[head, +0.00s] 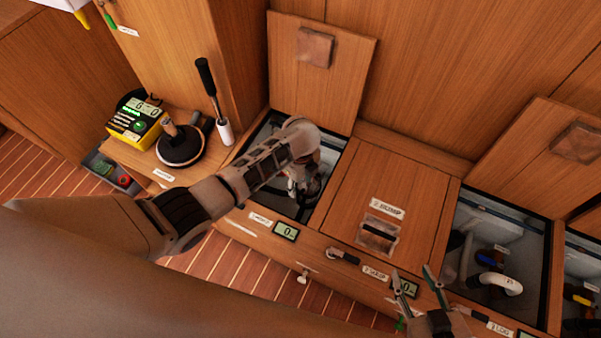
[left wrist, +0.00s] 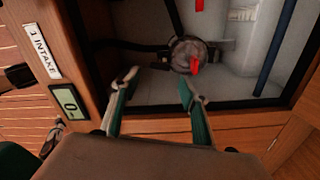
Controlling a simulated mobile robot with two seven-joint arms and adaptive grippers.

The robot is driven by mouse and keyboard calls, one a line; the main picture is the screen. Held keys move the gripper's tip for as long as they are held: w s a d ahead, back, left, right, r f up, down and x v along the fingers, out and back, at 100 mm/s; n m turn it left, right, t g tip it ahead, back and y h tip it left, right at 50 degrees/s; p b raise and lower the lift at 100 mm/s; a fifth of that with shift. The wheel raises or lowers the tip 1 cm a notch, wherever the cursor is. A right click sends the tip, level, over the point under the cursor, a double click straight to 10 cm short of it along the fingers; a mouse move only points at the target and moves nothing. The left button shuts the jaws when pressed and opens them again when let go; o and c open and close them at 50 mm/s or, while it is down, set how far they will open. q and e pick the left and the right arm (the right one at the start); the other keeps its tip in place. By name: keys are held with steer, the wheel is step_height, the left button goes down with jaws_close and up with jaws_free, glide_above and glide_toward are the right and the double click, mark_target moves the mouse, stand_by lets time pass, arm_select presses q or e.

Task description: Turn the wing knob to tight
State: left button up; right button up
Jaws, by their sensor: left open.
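A round, grey, clear-looking fitting (left wrist: 184,50) sits inside the open bay labelled 1 INTAKE, with a red tab (left wrist: 196,66) at its near edge. I cannot tell for sure which part of it is the wing knob. My left gripper (left wrist: 159,77) is open and empty, its fingertips apart and just short of the fitting in the left wrist view. In the head view my left arm reaches down into this bay and largely hides the fitting; the left gripper (head: 304,190) shows only partly. My right gripper (head: 413,272) is open and empty above the counter's front edge.
The bay's raised lid (head: 335,85) leans behind it. The bay's wooden rim (left wrist: 230,121) is close under the left fingers. A closed hatch (head: 375,190) lies to the right, then open bays with pipes (head: 497,283). A yellow meter (head: 135,120) and a black plunger-like tool (head: 181,150) stand left.

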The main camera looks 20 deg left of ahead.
arm_select(q)
step_height(320, 180, up, 7)
steer(key=shift+f, duration=0.2)
stand_by(0.6)
